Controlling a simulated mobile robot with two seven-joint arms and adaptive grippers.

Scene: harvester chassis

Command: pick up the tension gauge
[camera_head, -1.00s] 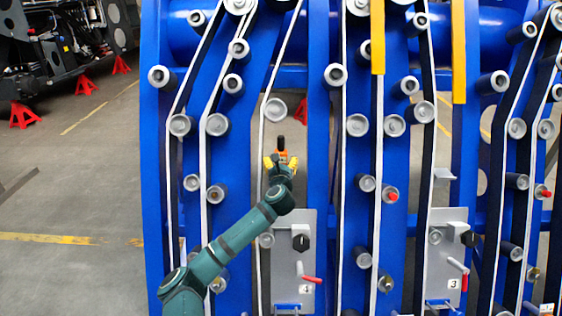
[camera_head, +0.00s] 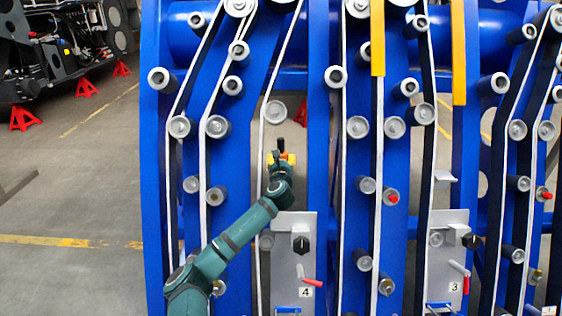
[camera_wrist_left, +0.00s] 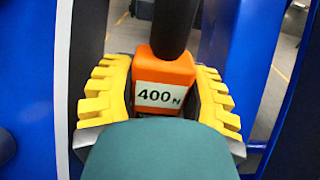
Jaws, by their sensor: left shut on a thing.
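The tension gauge has an orange body and a black upper part. In the left wrist view its orange body (camera_wrist_left: 166,72), with a white "400 N" label, sits between the yellow ribbed fingers of my left gripper (camera_wrist_left: 165,98). The fingers are shut on it, one on each side. In the head view the gauge's black upper part (camera_head: 281,145) sticks up above my left gripper (camera_head: 279,160), in front of the blue frame. The gauge's lower part is hidden by my gripper. My right gripper is in neither view.
Blue upright plates (camera_head: 229,140) carry several rollers and belts close around my left arm. A grey panel marked 4 (camera_head: 284,262), with a black knob and a red-handled lever, is below the gripper. Open floor (camera_head: 80,190) lies to the left.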

